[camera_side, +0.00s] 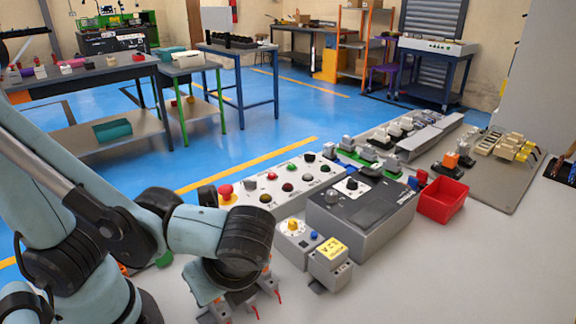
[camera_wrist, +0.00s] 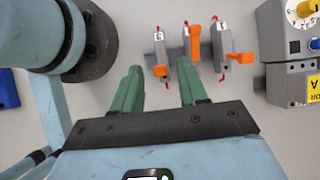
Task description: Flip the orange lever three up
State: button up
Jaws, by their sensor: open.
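In the wrist view, three grey switch modules stand in a row on a rail, each with an orange lever. The left module carries a label that looks like 3, and its orange lever three (camera_wrist: 160,70) lies toward the lower end of the module. The middle lever (camera_wrist: 195,42) lies toward the upper end and covers any label there. The right lever (camera_wrist: 240,58), on the module marked 1, lies low. My gripper (camera_wrist: 160,84) is open and empty, its green fingers on either side of lever three's line, just below it. In the side view my wrist hides most of the modules.
A grey box with a yellow dial (camera_wrist: 304,10) stands right of the modules. In the side view, a button panel (camera_side: 268,190), a dark-topped control box (camera_side: 352,205) and a red bin (camera_side: 443,200) stand behind. The pale bench front at right is clear.

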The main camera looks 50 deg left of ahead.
jog(key=v, duration=0.8)
jog(key=shift+r, duration=0.35)
jog(key=shift+d, duration=0.1)
jog(key=w+a+f+n+t+h, duration=0.3)
jog(key=w+a+n+t+h, duration=0.3)
jog(key=w+a+n, duration=0.7)
jog(key=a+n+t, duration=0.1)
jog(key=n, duration=0.4)
jog(key=shift+f, duration=0.15)
dwell(2.1)
